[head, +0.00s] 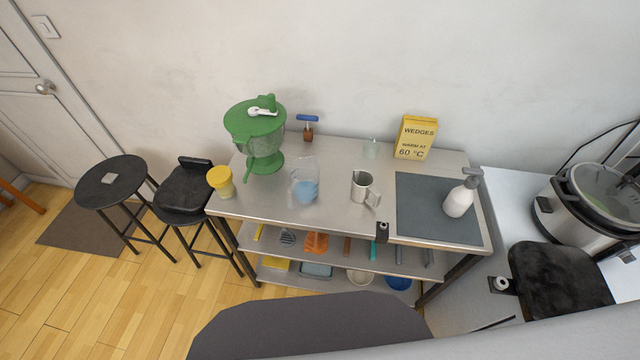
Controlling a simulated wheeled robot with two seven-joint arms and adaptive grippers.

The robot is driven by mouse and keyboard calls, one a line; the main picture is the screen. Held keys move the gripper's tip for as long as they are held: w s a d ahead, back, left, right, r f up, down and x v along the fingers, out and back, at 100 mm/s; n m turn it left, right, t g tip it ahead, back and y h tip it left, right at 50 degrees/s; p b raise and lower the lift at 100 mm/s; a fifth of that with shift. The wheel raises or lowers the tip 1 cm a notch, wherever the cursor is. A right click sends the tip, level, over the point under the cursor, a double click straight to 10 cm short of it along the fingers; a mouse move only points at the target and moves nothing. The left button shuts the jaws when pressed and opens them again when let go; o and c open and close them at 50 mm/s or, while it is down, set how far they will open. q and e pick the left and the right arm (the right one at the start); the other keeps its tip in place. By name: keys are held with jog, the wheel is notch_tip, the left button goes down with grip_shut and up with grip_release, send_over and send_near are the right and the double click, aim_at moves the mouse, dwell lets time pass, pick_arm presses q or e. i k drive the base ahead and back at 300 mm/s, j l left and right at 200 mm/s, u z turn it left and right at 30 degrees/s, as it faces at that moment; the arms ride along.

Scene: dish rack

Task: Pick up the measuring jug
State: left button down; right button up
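A clear jug (304,180) with blue in its lower part stands upright on the metal table, left of the middle, in the head view. It looks like the measuring jug. A grey metal jug (361,186) with a handle on its right stands upright to the right of it, apart from it. Neither of my grippers can be made out in this view, and nothing is seen touching either jug.
Black stools (112,182) stand left; a white counter is right.

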aim_at(304, 173)
jog(key=j+z, duration=0.15)
jog(key=j, duration=0.3)
jog(key=j+z, duration=0.2)
jog(key=j, duration=0.25)
jog(key=j+z, duration=0.15)
jog(key=j, duration=0.3)
jog(key=k+j+z, duration=0.15)
jog(key=j, duration=0.3)
jog(key=j+z, duration=0.2)
jog(key=j, duration=0.25)
jog(key=k+j+z, duration=0.15)
jog(key=j, duration=0.3)
jog(key=k+j+z, duration=0.15)
jog(key=j, duration=0.25)
